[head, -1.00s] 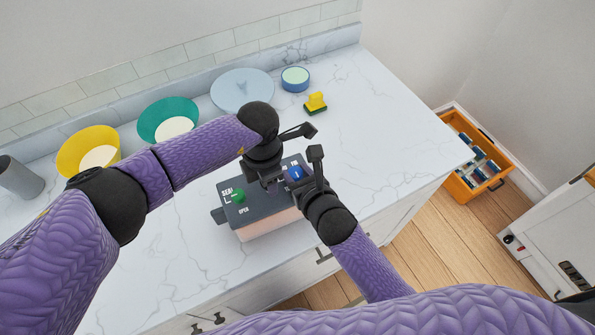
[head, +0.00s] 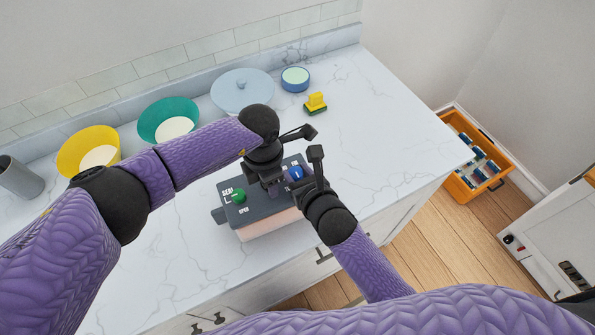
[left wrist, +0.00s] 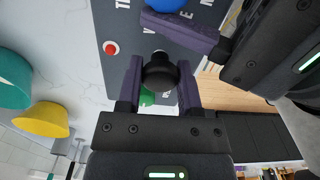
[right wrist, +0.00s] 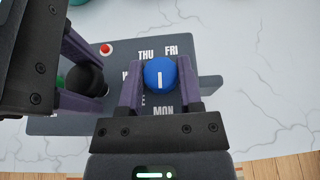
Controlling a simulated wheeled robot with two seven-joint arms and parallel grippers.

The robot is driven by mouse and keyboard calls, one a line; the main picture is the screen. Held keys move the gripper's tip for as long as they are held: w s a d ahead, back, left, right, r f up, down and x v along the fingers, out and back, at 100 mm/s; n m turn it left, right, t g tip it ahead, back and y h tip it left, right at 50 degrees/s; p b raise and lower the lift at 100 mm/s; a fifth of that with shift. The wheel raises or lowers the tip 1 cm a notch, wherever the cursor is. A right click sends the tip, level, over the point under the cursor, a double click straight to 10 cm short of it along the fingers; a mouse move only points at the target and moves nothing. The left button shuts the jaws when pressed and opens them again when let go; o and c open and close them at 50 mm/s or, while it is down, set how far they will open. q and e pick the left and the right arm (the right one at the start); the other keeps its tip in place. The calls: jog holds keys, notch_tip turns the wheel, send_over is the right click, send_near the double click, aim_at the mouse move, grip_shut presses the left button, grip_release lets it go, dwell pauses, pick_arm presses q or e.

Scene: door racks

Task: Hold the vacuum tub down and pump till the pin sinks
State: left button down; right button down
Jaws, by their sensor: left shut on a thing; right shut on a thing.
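The vacuum tub (head: 270,225) stands near the counter's front edge, with a pinkish body and a dark grey lid (head: 262,211). My left gripper (left wrist: 160,88) is shut on the round black pump knob (left wrist: 160,70). My right gripper (right wrist: 159,88) is shut on the blue day dial (right wrist: 160,74) at the lid's right end; the dial also shows in the head view (head: 296,173). The red pin (left wrist: 111,48) shows on the lid, also in the right wrist view (right wrist: 106,48); its height is hard to tell. A green knob (head: 239,196) sits by the SEAL and OPEN marks.
An orange crate (head: 465,189) is on the floor at right. The counter's right part is clear.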

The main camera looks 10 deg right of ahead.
pick_arm(q)
jog(key=shift+d+r, duration=0.15)
jog(key=shift+r, duration=1.75)
jog(key=shift+f, duration=1.65)
jog(key=shift+c, duration=0.8)
grip_release()
jog(key=shift+f, duration=0.2)
jog(key=shift+r, duration=3.55)
